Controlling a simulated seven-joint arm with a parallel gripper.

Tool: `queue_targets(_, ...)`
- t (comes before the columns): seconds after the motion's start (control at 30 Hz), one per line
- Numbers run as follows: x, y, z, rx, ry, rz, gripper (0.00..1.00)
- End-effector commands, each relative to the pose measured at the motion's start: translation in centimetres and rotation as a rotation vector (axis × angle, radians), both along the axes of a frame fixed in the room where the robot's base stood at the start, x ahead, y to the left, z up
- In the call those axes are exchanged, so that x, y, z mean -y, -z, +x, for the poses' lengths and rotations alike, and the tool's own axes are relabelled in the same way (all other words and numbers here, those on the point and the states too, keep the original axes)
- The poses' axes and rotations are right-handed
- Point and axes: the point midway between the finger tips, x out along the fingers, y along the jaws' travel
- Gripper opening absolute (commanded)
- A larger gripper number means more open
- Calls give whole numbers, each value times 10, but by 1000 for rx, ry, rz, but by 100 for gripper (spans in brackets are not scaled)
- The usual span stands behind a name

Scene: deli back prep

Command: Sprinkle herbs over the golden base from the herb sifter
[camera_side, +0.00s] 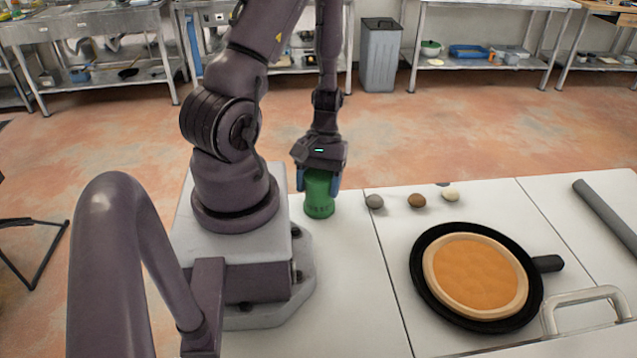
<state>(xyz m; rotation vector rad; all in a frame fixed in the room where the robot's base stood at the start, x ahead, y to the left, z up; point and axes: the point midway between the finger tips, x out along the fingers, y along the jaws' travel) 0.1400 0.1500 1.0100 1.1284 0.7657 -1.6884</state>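The herb sifter (319,199) is a green cylinder standing upright on the white counter, close to the right of my base. My gripper (319,183) points down over it, with one blue finger on each side of its upper part. The fingers look close to its sides, but I cannot tell whether they press on it. The sifter's top is hidden by my gripper. The golden base (474,273) is a round orange-gold disc with a pale rim. It lies in a black pan (424,287) to the right, with nothing visible sprinkled on it.
Several small round lumps, grey (374,201), brown (417,201) and cream (450,195), lie along the counter's back between sifter and pan. The pan handle (547,263) points right. A metal handle (585,300) and a grey bar (607,213) lie further right. The counter left of the pan is clear.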

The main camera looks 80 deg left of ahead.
Motion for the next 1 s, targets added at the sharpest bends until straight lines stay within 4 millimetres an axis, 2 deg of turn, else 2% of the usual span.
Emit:
queue_targets(0.03,0,0,0,0,0,0,36)
queue_targets(0.07,0,0,0,0,0,0,56)
queue_targets(0.17,0,0,0,0,0,0,33)
queue_targets(0.2,0,0,0,0,0,0,30)
queue_targets(0.37,0,-7,1,2,1,1,30)
queue_targets(1.0,0,-58,1,2,1,1,30)
